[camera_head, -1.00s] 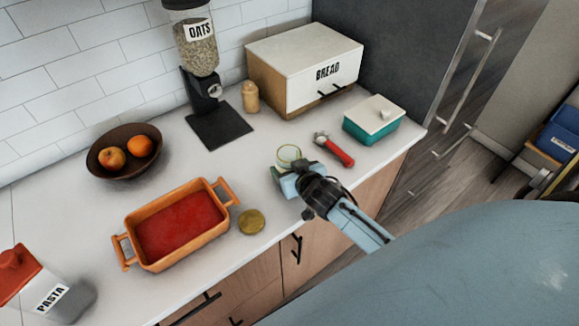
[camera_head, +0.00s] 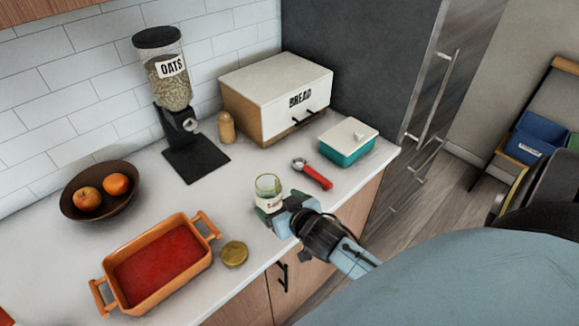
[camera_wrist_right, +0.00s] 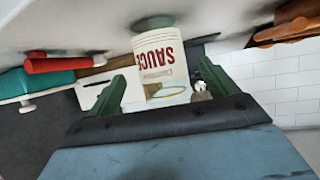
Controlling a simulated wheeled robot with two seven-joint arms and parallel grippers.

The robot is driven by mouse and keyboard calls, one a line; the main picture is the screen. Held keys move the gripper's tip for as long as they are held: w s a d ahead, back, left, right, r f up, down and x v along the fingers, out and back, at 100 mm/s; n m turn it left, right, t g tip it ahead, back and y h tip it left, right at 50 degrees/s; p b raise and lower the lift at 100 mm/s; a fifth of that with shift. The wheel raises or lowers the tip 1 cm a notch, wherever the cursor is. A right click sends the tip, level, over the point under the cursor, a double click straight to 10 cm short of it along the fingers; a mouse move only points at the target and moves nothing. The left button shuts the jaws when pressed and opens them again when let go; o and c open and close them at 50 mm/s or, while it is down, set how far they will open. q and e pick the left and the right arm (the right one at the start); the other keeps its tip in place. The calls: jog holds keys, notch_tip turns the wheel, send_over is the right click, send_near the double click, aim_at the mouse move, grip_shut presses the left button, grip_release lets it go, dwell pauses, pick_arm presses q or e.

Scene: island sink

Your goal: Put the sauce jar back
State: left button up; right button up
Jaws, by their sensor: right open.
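The sauce jar (camera_head: 268,191) is clear glass with a white label and stands open on the counter, right of the orange dish. It also shows in the right wrist view, inverted, with the jar (camera_wrist_right: 160,62) between the two green fingers. My right gripper (camera_head: 279,212) is open at the jar's near side, with its fingers spread to either side. A gap shows between each finger and the jar in the wrist view. A gold lid (camera_head: 234,253) lies flat on the counter beside the dish. My left gripper is out of view.
The orange dish (camera_head: 206,222) holds red sauce. A red-handled tool (camera_head: 317,177) and a teal, white-lidded box (camera_head: 345,153) lie right of the jar. The bread box (camera_head: 270,100), oats dispenser (camera_head: 175,125) and fruit bowl (camera_head: 72,203) stand behind. Counter between jar and dispenser is clear.

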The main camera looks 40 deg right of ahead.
jog(key=v, duration=0.5)
jog(key=shift+s+r, duration=0.15)
jog(key=shift+s, duration=0.15)
